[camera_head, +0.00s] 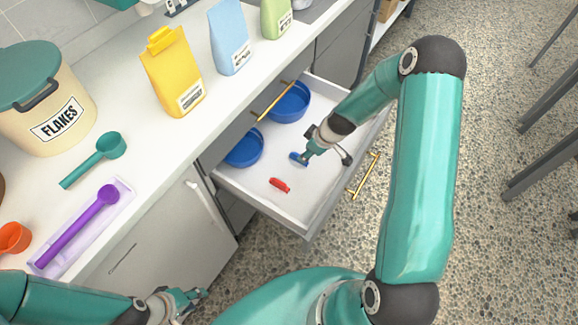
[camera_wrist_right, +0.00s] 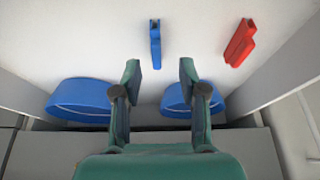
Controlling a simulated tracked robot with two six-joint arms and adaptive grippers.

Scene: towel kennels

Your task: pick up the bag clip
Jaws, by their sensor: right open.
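A blue bag clip (camera_head: 298,158) and a red bag clip (camera_head: 279,185) lie in the open drawer (camera_head: 245,190). The right wrist view shows the blue clip (camera_wrist_right: 155,43) beyond my fingertips, roughly in line with the gap between them, and the red clip (camera_wrist_right: 241,42) to the upper right. My right gripper (camera_wrist_right: 160,70) is open and empty. In the head view my right gripper (camera_head: 312,150) reaches into the drawer, close to the blue clip. My left gripper (camera_head: 195,295) is at the bottom, away from the drawer; its finger opening is unclear.
Two blue bowls (camera_head: 243,148) (camera_head: 288,103) stand along the drawer's inner side. The drawer walls surround the clips.

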